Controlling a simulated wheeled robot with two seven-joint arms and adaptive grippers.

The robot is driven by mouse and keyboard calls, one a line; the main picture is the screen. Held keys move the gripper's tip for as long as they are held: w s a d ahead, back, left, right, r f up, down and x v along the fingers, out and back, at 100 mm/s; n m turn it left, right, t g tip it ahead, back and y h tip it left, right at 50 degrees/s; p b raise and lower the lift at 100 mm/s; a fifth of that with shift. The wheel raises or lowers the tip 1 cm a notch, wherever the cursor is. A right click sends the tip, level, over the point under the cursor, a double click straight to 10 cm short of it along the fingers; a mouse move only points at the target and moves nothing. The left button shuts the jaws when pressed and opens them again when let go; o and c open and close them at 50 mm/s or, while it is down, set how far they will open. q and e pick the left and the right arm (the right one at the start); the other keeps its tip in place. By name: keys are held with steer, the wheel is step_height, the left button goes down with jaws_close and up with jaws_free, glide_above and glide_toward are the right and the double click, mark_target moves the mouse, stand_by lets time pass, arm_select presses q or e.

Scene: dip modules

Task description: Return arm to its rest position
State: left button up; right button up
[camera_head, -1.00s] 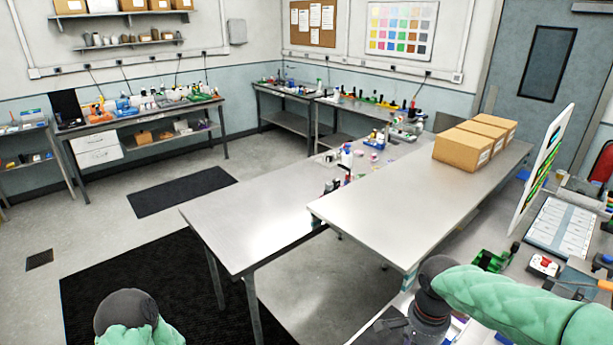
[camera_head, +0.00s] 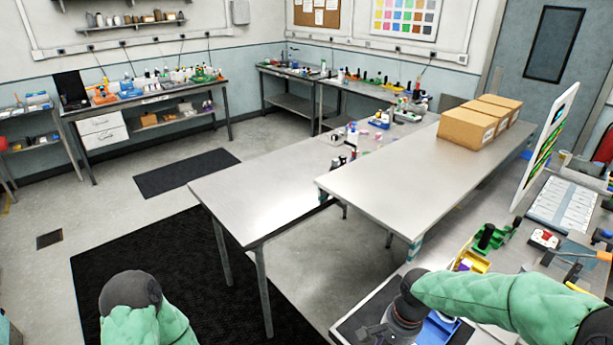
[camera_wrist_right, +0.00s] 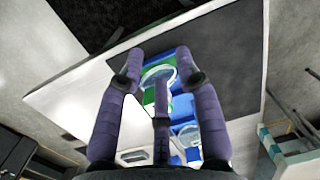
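My right arm (camera_head: 500,300), in a green sleeve, reaches in from the lower right in the head view. Its dark wrist is over the right-hand bench, by a blue bin (camera_head: 437,330). In the right wrist view my right gripper (camera_wrist_right: 160,78) has its purple fingers spread apart, with nothing held between them. Blue bins (camera_wrist_right: 185,108) with a green part lie below the fingers, and a clear round rim shows behind the fingertips. My left arm (camera_head: 135,310) shows only as a green sleeve and dark joint at the lower left. My left gripper is out of view.
A bare metal table (camera_head: 390,185) stands ahead, with cardboard boxes (camera_head: 470,128) on its far end. A white upright board (camera_head: 545,150) and a yellow bin (camera_head: 473,262) are near the right arm. Open floor and a black mat (camera_head: 150,255) lie left.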

steer(key=s+a+f+n+y+b, duration=0.1)
steer(key=s+a+f+n+b, duration=0.1)
steer(key=f, duration=0.9)
steer(key=s+a+f+n+b, duration=0.2)
steer(key=s+f, duration=0.4)
steer(key=f, duration=0.5)
steer(key=s+a+f+n+y+b, duration=0.1)
steer(key=s+a+f+b, duration=0.2)
steer(key=f, duration=0.8)
steer(key=s+a, duration=0.1)
steer(key=a, duration=0.1)
steer(key=shift+a+f+n+t+y+b, duration=0.2)
steer(key=shift+a+n+t+y+b, duration=0.1)
steer(key=shift+a+n, duration=0.1)
